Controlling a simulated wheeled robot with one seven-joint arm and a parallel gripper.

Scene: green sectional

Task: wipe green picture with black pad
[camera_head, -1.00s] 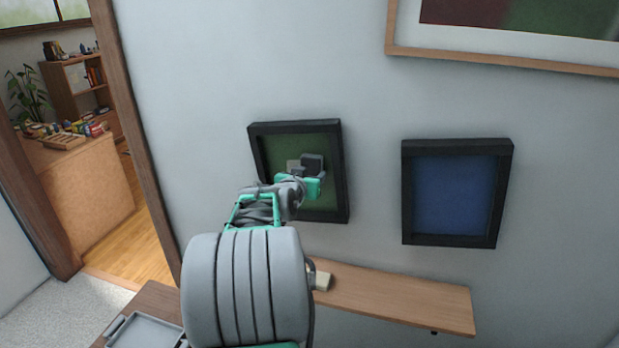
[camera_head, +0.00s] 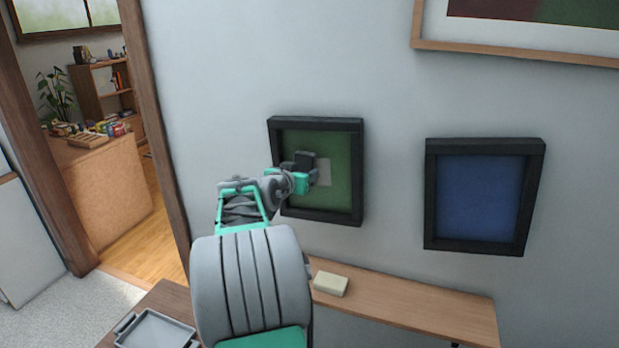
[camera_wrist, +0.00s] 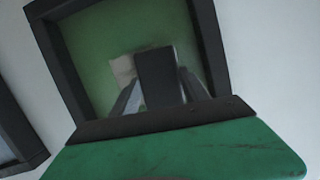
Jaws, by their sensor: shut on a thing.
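The green picture (camera_head: 340,185) hangs on the wall in a thick black frame; it also fills much of the upper wrist view (camera_wrist: 95,45). A pale square patch (camera_head: 323,172) shows on its green surface. In the wrist view the patch (camera_wrist: 122,68) is partly hidden behind the pad. My gripper (camera_head: 298,172) is shut on the small black pad (camera_head: 306,159), in front of the picture's left half. In the wrist view the pad (camera_wrist: 158,72) stands between my two fingers. I cannot tell whether the pad touches the picture.
A blue picture (camera_head: 480,197) in a black frame hangs to the right. A wood-framed picture (camera_head: 530,47) hangs above it. Below is a wooden shelf (camera_head: 410,303) with a cream block (camera_head: 331,284). A grey tray (camera_head: 155,330) lies at lower left. A doorway opens at left.

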